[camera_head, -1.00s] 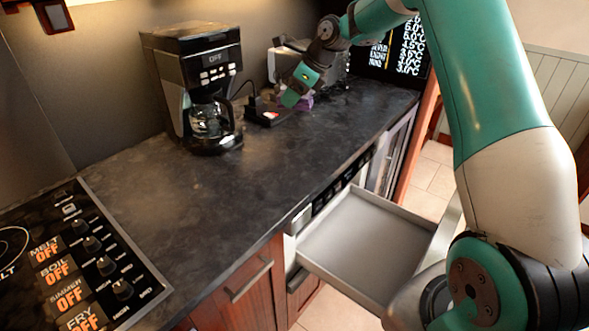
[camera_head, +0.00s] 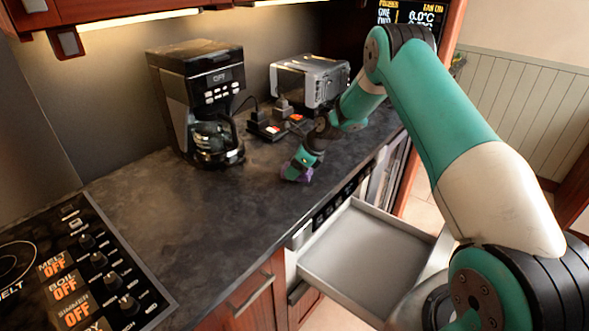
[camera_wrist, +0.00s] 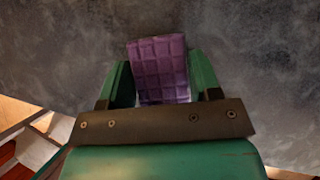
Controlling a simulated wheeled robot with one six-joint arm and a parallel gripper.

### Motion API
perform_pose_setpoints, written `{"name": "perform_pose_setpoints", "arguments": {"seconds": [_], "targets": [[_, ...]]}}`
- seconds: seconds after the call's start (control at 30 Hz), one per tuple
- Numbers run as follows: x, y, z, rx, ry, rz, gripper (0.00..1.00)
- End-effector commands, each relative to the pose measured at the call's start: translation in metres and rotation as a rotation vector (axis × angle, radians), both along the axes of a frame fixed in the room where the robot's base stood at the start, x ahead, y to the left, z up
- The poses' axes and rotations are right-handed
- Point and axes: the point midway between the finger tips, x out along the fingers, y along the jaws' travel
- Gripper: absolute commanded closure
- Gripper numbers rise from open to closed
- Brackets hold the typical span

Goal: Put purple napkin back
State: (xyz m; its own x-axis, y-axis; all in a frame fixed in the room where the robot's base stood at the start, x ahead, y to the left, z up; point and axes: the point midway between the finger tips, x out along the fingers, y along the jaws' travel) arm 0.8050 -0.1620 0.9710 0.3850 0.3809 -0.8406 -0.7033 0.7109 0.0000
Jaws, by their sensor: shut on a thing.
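The purple napkin (camera_wrist: 160,70) has a grid pattern and sits between the two green fingers in the wrist view. My gripper (camera_wrist: 162,78) is shut on it. In the head view my gripper (camera_head: 297,172) is low over the dark countertop, near its front edge, and a bit of the purple napkin (camera_head: 305,176) shows at the fingertips. I cannot tell whether the napkin touches the counter.
A coffee maker (camera_head: 200,105) stands on the counter (camera_head: 190,225) left of my gripper. A toaster (camera_head: 308,80) and a power strip (camera_head: 270,127) with plugs are behind it. A stove panel (camera_head: 95,265) is at the front left. The counter's middle is clear.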

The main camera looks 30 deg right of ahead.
Motion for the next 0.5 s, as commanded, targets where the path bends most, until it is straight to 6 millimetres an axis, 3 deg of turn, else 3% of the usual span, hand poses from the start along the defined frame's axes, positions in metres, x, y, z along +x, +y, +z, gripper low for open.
{"name": "perform_pose_setpoints", "arguments": {"seconds": [0.13, 0.47, 0.5], "targets": [[0.000, 0.000, -0.014, 0.000, 0.000, 0.001, 0.61], [0.000, 0.000, -0.019, 0.000, 0.000, 0.001, 0.61], [0.000, 0.000, -0.018, 0.000, 0.000, 0.001, 0.35]]}}
